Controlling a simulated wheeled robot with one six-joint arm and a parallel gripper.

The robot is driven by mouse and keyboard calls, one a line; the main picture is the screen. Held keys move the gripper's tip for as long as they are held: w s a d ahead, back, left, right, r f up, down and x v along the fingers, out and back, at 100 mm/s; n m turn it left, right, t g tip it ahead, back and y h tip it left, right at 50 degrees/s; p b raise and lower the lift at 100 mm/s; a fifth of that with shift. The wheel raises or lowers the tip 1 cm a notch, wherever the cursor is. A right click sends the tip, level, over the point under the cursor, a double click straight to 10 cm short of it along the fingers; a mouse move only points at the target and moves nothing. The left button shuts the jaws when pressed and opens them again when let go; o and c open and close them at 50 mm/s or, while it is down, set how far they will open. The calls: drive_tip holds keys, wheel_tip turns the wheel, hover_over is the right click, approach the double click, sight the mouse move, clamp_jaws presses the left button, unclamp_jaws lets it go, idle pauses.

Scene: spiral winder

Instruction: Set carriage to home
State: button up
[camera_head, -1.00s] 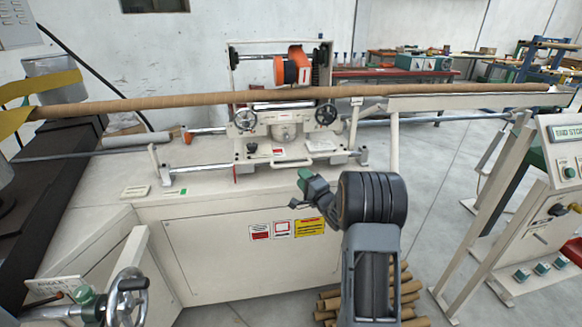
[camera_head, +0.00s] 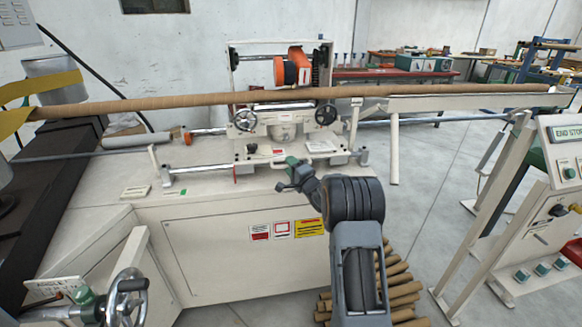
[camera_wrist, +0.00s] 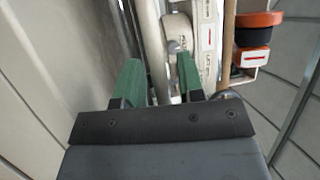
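The carriage (camera_head: 283,132) is a cream-white assembly with two handwheels (camera_head: 246,119) and an orange-and-black unit (camera_head: 293,68) above. It stands on the rails around the middle of the winder, with a long brown tube (camera_head: 180,101) passing across it. My gripper (camera_head: 288,177) is in front of the carriage's lower front, above the machine's front edge. In the wrist view my gripper (camera_wrist: 158,75) shows two green fingers apart, with nothing held between them. Pale parts of the machine (camera_wrist: 150,40) lie beyond the fingers, and the orange-and-black unit (camera_wrist: 257,30) is at the right. I cannot tell any contact.
A front rail (camera_head: 215,167) runs below the carriage. A grey cylinder with an orange end (camera_head: 186,135) lies left of it. A control panel (camera_head: 560,160) stands at the right, and a handwheel (camera_head: 127,298) at the front left. Brown tubes (camera_head: 400,290) lie on the floor.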

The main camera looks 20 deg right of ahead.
clamp_jaws()
idle(0.3)
drive_tip(key=w+a+b, duration=0.1)
drive_tip(key=a, duration=0.4)
drive_tip(key=w+a+b, duration=0.1)
drive_tip(key=a, duration=0.4)
drive_tip(key=w+a+b, duration=0.1)
drive_tip(key=a, duration=0.4)
drive_tip(key=shift+f+b, duration=0.15)
drive_tip(key=shift+b, duration=0.2)
drive_tip(key=shift+w+a+b, duration=0.2)
drive_tip(key=shift+a, duration=0.65)
drive_tip(key=shift+w+a+b, duration=0.15)
drive_tip(key=shift+a, duration=0.65)
drive_tip(key=shift+d, duration=0.1)
drive_tip(key=shift+o, duration=0.6)
unclamp_jaws()
